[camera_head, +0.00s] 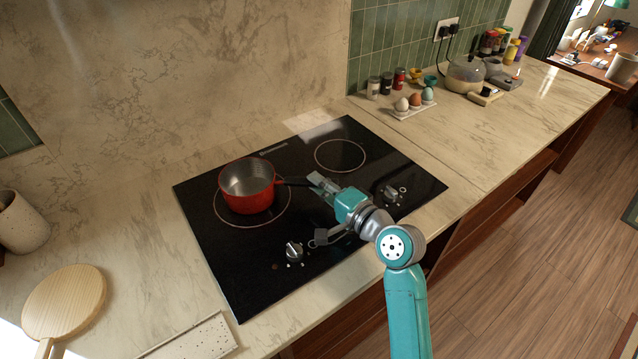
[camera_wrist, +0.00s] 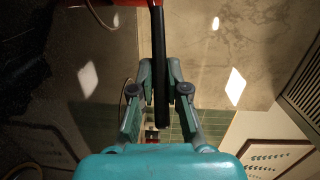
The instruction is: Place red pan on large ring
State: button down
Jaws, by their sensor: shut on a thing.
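The red pan (camera_head: 247,197) is upright over the left, larger ring (camera_head: 289,208) of the black cooktop, a little toward the ring's upper left part. The pan hides much of the ring, and I cannot tell whether its base touches the glass. Its black handle (camera_head: 296,182) points right to my gripper (camera_head: 318,184). My gripper is shut on the handle. In the wrist view the dark handle (camera_wrist: 159,45) runs between the two fingers (camera_wrist: 160,75), with a bit of red pan at the top edge.
A smaller ring (camera_head: 340,155) on the cooktop is empty. Two knobs (camera_head: 294,250) (camera_head: 391,193) stand near the front edge. An egg tray (camera_head: 414,108), spice jars and a kettle (camera_head: 465,75) stand back right. A round wooden board (camera_head: 65,300) lies at left.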

jog(key=c, duration=1.2)
grip_release()
jog(key=shift+f, duration=0.15)
jog(key=shift+s+d, duration=0.1)
jog(key=v, duration=1.1)
jog(key=shift+s+d+r, duration=0.25)
jog(key=shift+d+r, duration=0.05)
